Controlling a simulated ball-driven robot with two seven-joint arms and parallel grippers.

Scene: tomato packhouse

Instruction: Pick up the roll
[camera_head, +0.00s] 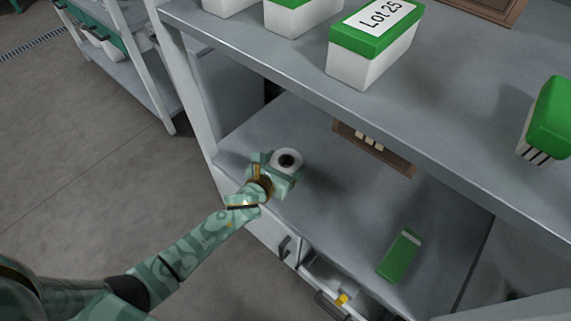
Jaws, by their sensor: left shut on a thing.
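The roll (288,156) is white with a dark hole in its middle, seen from above over the left part of the lower grey shelf. My left gripper (279,172), at the end of the green patterned arm that comes in from the left, is shut on the roll. The gripper hides the roll's near lower side. I cannot tell whether the roll touches the shelf. My right gripper is not in view.
The upper shelf (450,160) overhangs, with white and green boxes, one marked Lot 25 (375,40). On the lower shelf (340,215) are a brown wooden frame (400,165) and a green box (400,256). An open drawer (325,285) sits below. Bare shelf lies between.

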